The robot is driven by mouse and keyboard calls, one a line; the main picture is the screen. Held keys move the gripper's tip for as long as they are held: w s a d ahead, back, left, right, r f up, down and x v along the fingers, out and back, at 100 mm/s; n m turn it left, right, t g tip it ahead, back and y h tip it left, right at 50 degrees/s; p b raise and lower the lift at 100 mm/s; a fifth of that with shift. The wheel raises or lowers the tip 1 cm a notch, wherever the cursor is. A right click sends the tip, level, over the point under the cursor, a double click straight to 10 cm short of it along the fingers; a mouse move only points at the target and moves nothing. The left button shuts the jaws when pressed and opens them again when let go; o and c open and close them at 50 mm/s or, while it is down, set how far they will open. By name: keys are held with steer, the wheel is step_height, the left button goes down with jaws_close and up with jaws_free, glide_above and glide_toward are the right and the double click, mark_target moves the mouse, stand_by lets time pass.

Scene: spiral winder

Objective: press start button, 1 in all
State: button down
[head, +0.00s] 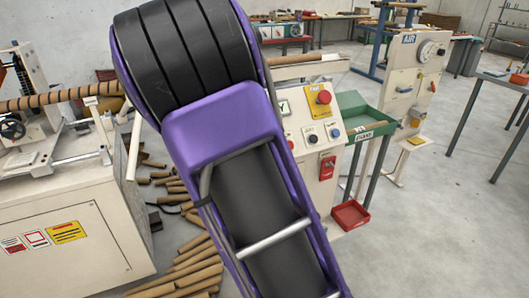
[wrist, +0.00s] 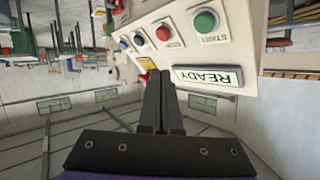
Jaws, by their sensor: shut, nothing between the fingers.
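The green start button (wrist: 205,21) shows in the wrist view on the cream control panel (wrist: 250,55), with its label upside down. My gripper (wrist: 160,74) is shut and empty, its fingertips below and left of the button in that view. A visible gap in the picture separates the fingertips from the button; I cannot tell the depth. In the head view the panel (head: 301,120) shows beside my purple arm, which hides the start button and my gripper.
A red button (wrist: 163,33) and the READY plate (wrist: 208,76) are close to the start button. The red emergency stop (head: 324,97) sits on a yellow plate. A green tray (head: 358,112) stands right of the panel. Cardboard tubes (head: 190,262) lie on the floor.

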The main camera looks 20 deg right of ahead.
steer(key=w+f+b, duration=0.3)
steer(key=w+f, duration=0.2)
steer(key=w, duration=0.1)
steer(key=shift+w+f+b, duration=0.3)
steer(key=shift+w, duration=0.1)
steer(key=shift+w+a, duration=0.1)
steer(key=shift+a, duration=0.05)
stand_by(2.0)
steer(key=shift+w+f, duration=0.25)
steer(key=shift+w+f, duration=0.3)
stand_by(0.8)
steer(key=shift+s+r, duration=0.1)
steer(key=shift+s+r+p, duration=0.45)
steer(key=shift+s, duration=0.1)
